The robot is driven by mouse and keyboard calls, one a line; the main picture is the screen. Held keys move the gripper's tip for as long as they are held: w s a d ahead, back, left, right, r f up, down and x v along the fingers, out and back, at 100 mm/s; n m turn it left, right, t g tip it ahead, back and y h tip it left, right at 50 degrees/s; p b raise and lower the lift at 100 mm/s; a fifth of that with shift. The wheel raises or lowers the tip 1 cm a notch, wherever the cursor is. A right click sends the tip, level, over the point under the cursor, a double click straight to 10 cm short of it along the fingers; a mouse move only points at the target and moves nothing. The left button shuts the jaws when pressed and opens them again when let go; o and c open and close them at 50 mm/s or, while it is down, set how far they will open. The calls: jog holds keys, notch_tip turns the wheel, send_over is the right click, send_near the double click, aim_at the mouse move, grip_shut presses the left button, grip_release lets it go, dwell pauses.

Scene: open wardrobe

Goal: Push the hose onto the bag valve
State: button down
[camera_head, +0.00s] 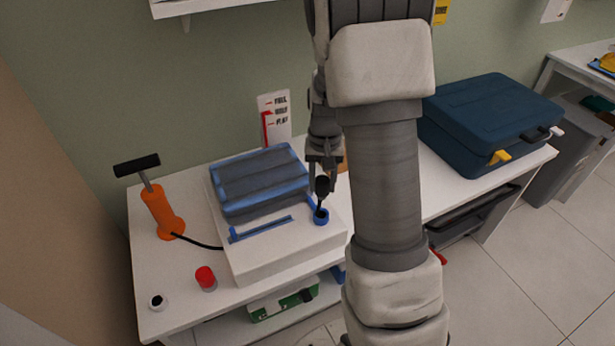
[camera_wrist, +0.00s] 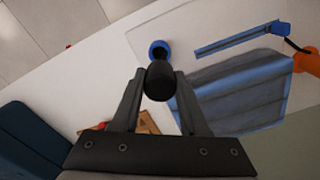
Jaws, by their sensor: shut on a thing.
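My gripper (camera_head: 323,166) is shut on a black hose end (camera_head: 322,187), just above the blue bag valve (camera_head: 321,216). In the wrist view the black hose end (camera_wrist: 160,82) sits between my fingertips (camera_wrist: 158,80), and the blue valve ring (camera_wrist: 159,49) shows right beyond it. Whether the hose end touches the valve is hard to tell. A grey and blue ribbed bag (camera_head: 260,183) lies on the block behind a blue strip (camera_head: 262,229).
An orange pump (camera_head: 161,212) with a black handle stands at the left; a black hose runs from it to the block. A red cap (camera_head: 206,278) and a small white cup (camera_head: 158,302) are at the front left. A dark blue case (camera_head: 488,118) stands at the right.

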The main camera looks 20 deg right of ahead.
aim_at(322, 197)
jog(key=shift+w+r, duration=0.1)
dwell(0.5)
jog(key=shift+f+b, duration=2.1)
jog(key=shift+f, duration=0.85)
jog(key=shift+f+b, duration=1.05)
jog(key=shift+f, duration=0.45)
jog(key=shift+c, duration=1.8)
grip_release()
jog(key=shift+r, duration=0.15)
notch_tip(322, 197, up, 17)
jog(key=p, duration=0.3)
jog(key=shift+r, duration=0.1)
